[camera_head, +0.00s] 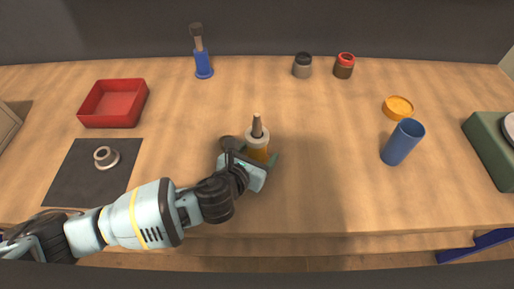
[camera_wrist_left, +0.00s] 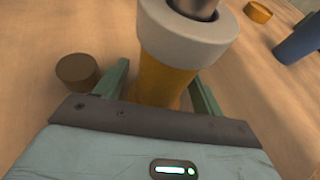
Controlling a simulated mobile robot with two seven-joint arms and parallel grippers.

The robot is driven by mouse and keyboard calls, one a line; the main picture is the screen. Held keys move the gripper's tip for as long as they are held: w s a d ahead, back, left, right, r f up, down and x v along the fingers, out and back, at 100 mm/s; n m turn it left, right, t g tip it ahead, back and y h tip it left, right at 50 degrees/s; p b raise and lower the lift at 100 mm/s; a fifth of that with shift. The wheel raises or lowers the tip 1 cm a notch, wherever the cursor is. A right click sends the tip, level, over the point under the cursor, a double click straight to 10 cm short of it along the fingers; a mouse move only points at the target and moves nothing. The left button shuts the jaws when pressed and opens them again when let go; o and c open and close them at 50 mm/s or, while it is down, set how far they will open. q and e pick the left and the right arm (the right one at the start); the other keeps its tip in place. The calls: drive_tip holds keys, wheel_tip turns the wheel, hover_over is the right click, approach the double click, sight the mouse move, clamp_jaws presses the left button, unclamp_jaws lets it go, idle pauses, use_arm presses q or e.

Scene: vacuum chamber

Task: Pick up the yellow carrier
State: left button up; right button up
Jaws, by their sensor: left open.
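The yellow carrier (camera_head: 258,154) stands upright near the middle of the table. It has a pale ring and a grey-brown peg on top. In the left wrist view the carrier (camera_wrist_left: 160,82) rises between my green fingers, its ring above them. My left gripper (camera_head: 256,161) is open, with one finger on each side of the carrier. The left wrist view shows these fingers (camera_wrist_left: 160,72) apart; I cannot tell if either touches it. The carrier's base is hidden behind my gripper. My right gripper is in neither view.
A dark round piece (camera_head: 227,143) stands just left of the carrier. A red tray (camera_head: 114,122) and a grey ring on a dark mat (camera_head: 70,180) lie left. A blue cup (camera_head: 401,145) and yellow disc (camera_head: 398,107) stand right. Two jars and a blue-handled brush (camera_head: 203,66) stand behind.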

sight(252, 150)
use_arm(q)
drive_tip(key=shift+c, duration=0.3)
drive_tip(key=c, duration=1.4)
drive_tip(key=shift+r, duration=0.1)
clamp_jaws()
drive_tip(key=shift+r+p, duration=0.45)
drive_tip(key=shift+r, duration=1.3)
drive_tip(key=s, duration=0.5)
drive_tip(key=s+r, duration=0.1)
drive_tip(key=s, duration=0.4)
drive_tip(key=s+p, duration=0.1)
drive_tip(key=s, duration=0.4)
drive_tip(key=shift+r, duration=0.2)
drive_tip(key=shift+s, duration=0.55)
drive_tip(key=shift+w, duration=0.15)
